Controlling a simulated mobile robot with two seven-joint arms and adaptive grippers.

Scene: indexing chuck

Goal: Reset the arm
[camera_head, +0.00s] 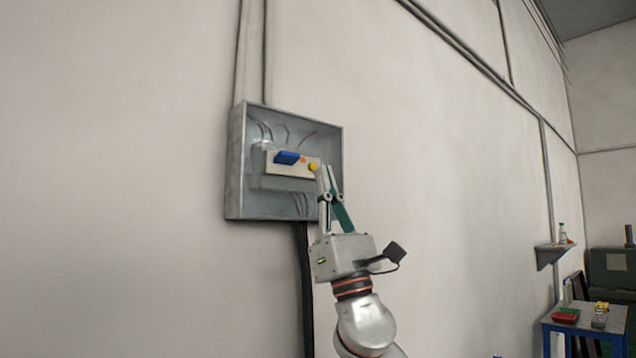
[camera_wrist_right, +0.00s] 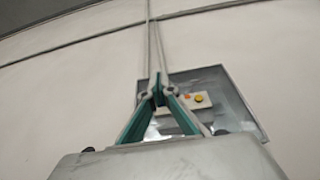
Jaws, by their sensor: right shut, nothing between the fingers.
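My right gripper (camera_head: 322,168) points up in front of the lower right part of an open grey electrical box (camera_head: 235,165) on the wall. Its fingers are shut with nothing between them. The fingertips appear close to a yellow round button (camera_head: 313,167) on a pale panel (camera_head: 290,170) inside the box; I cannot tell whether they touch it. A blue block-shaped part (camera_head: 287,157) sits on the panel's left, with a small orange part (camera_head: 303,159) beside it. In the right wrist view the shut fingertips (camera_wrist_right: 157,78) show left of the yellow button (camera_wrist_right: 198,99). My left gripper is not in view.
A blue table (camera_head: 588,325) at the lower right holds a red item (camera_head: 566,315) and other small things. A small wall shelf (camera_head: 552,254) carries a bottle. Conduits run up the wall above the box, and a dark cable (camera_head: 304,290) hangs below. The wall left is bare.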

